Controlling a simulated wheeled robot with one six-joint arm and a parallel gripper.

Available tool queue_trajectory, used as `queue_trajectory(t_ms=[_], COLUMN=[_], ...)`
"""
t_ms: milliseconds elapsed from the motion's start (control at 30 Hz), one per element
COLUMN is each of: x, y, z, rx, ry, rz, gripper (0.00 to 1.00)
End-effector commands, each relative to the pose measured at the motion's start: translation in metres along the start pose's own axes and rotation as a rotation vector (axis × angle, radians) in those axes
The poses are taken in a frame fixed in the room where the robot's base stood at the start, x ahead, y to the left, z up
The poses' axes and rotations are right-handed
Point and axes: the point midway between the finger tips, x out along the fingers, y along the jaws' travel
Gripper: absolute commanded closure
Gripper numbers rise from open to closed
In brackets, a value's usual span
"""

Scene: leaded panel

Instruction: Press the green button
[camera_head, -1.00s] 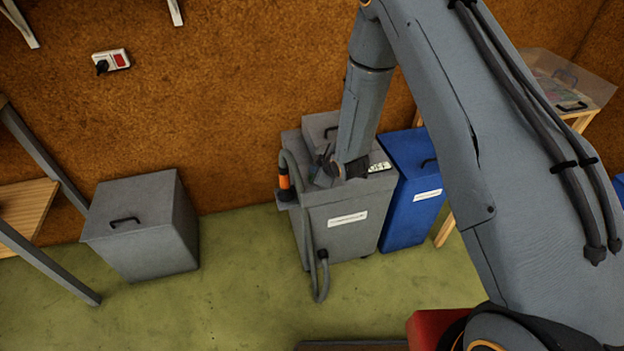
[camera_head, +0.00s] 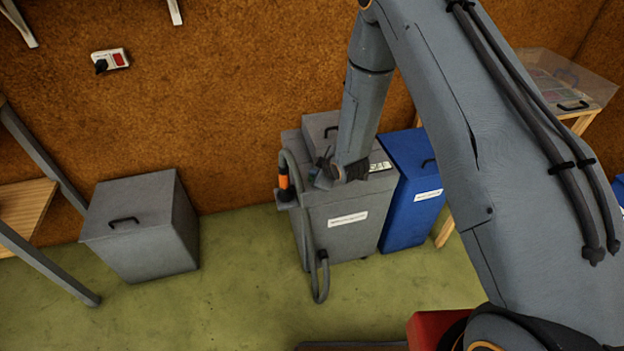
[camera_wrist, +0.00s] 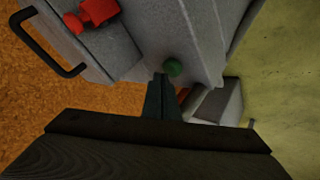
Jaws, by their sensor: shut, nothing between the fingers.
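The green button (camera_wrist: 173,67) is a small round knob on the top face of the grey machine (camera_wrist: 178,28) in the wrist view. My gripper (camera_wrist: 160,80) is shut and empty, its tips just beside and below the button in that picture. I cannot tell whether they touch it. In the head view, my gripper (camera_head: 323,178) is low over the top of the grey machine (camera_head: 355,235). There the button is hidden by my arm. A small pale display (camera_head: 380,166) shows beside my wrist.
A red part (camera_wrist: 98,12) is on the machine near a dark handle (camera_wrist: 50,42). A grey hose (camera_head: 308,235) hangs on the machine's left side. A blue bin (camera_head: 408,205) stands close on the right. A grey lidded box (camera_head: 145,225) stands left, with clear floor between.

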Motion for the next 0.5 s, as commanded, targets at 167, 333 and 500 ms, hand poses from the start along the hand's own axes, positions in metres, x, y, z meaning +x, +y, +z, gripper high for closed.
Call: queue_trajectory(t_ms=[167,333,500], x=[0.0017,0.003,0.0043], y=[-0.0012,-0.0022,-0.0031], z=[0.0012,0.0021,0.003], rx=[0.0,0.0,0.0], ry=[0.0,0.0,0.0], rz=[0.0,0.0,0.0], gripper=[1.0,1.0,1.0])
